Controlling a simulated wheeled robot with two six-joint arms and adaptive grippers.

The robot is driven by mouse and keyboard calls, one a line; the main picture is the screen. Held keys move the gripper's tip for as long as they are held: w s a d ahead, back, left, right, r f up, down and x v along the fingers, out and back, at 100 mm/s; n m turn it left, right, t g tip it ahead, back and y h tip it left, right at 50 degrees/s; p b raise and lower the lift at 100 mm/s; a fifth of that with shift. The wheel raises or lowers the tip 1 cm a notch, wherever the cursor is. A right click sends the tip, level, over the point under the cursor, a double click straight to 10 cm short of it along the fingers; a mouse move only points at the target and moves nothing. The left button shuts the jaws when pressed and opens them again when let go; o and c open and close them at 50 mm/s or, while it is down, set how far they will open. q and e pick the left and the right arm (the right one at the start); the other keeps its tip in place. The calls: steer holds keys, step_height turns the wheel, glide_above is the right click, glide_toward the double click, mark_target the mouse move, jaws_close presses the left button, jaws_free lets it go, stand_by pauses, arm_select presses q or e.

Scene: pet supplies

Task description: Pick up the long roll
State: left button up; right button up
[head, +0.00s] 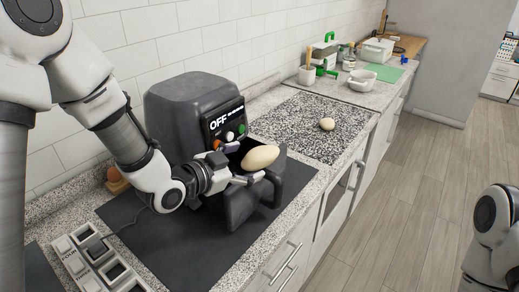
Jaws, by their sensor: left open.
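A pale, elongated roll (261,157) sits at the black machine's (187,112) front opening, over its dark front tray (240,205). My left gripper (243,168) reaches in from the left, with its fingers open beside the roll's left end. One finger shows below the roll's left end. I cannot tell whether the fingers touch it. Part of the machine's opening is hidden behind the gripper and roll. A second, rounder pale roll (327,124) lies on the speckled board farther back. My right arm shows at the lower right edge, but its gripper is out of view.
The machine has a panel reading "OFF" with several knobs. It stands on a dark mat (150,235). A block of grey switches (95,265) lies at lower left. A white bowl (369,86) and a green board (384,72) are farther back. The speckled board (300,130) is mostly clear.

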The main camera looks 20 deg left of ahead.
mark_target(251, 159)
arm_select(q)
steer(key=shift+p+x, duration=0.8)
steer(key=shift+x, duration=0.45)
steer(key=w, duration=0.1)
steer(key=w+f, duration=0.1)
steer(key=w, duration=0.1)
steer(key=shift+w+d+f, duration=0.15)
steer(key=shift+d+f, duration=0.1)
steer(key=shift+s+r, duration=0.15)
steer(key=shift+s, duration=0.1)
steer(key=shift+s+d+r, duration=0.1)
steer(key=shift+s+r, duration=0.05)
steer(key=shift+s, duration=0.05)
steer(key=c, duration=1.4)
steer(key=shift+o, duration=0.2)
